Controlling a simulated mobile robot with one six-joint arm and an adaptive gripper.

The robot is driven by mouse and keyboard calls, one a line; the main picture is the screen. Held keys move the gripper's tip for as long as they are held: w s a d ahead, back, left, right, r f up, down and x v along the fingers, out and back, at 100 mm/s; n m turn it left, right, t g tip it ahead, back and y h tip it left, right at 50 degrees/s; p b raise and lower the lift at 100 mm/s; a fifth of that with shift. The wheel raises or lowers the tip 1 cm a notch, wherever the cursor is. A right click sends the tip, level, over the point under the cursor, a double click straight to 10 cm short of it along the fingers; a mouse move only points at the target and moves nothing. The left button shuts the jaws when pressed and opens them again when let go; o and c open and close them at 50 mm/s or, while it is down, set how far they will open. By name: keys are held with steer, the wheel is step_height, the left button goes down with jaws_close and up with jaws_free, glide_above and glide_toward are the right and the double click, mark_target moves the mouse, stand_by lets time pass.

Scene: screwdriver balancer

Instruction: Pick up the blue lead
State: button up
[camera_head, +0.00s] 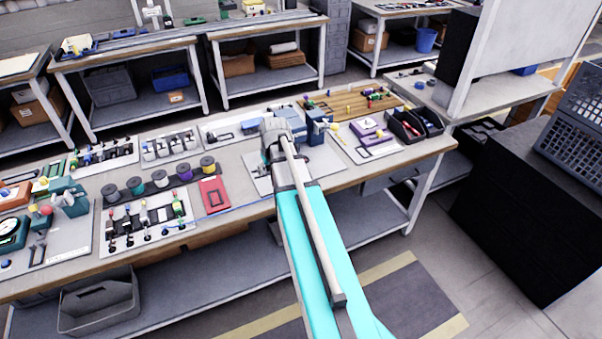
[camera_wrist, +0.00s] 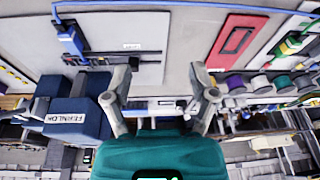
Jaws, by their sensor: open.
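In the wrist view a thin blue lead (camera_wrist: 190,4) runs along the top edge of the picture. At its left end it bends down towards a blue block-shaped piece (camera_wrist: 70,40), perhaps its plug, at the left edge of a pale board (camera_wrist: 135,65). In the head view a blue line, probably the same lead, shows along the front of the bench (camera_head: 243,208). My gripper (camera_wrist: 164,64) is open, with its fingers apart and nothing between them. Its fingertips overlap the board's lower edge in the picture, and the lead lies beyond them. In the head view my arm hides the fingers.
A dark blue labelled box (camera_wrist: 70,115) is close to the left finger in the wrist view. A red plate (camera_head: 214,196) and several spools (camera_head: 160,178) lie left of my arm. A black bin (camera_head: 405,125) stands at the bench's right end. Boards crowd the bench (camera_head: 235,160).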

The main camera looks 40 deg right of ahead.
steer(key=d+f+m+t+h+b, duration=0.1)
steer(key=d+f+b, duration=0.1)
steer(key=d, duration=1.5)
steer(key=shift+d+t, duration=0.3)
steer(key=shift+d, duration=0.1)
steer(key=shift+w+f+b, duration=0.1)
steer(key=shift+f+b, duration=0.1)
steer(key=shift+b, duration=0.15)
steer(key=b+x, duration=0.7)
steer(key=shift+w+f, duration=0.1)
steer(key=shift+f, duration=0.25)
steer(key=shift+w+f+b, duration=0.2)
steer(key=shift+f+b, duration=0.1)
steer(key=shift+b, duration=0.1)
steer(key=shift+b+x, duration=2.35)
steer(key=shift+x, duration=0.3)
steer(key=shift+w+r, duration=0.1)
steer(key=shift+w, duration=0.05)
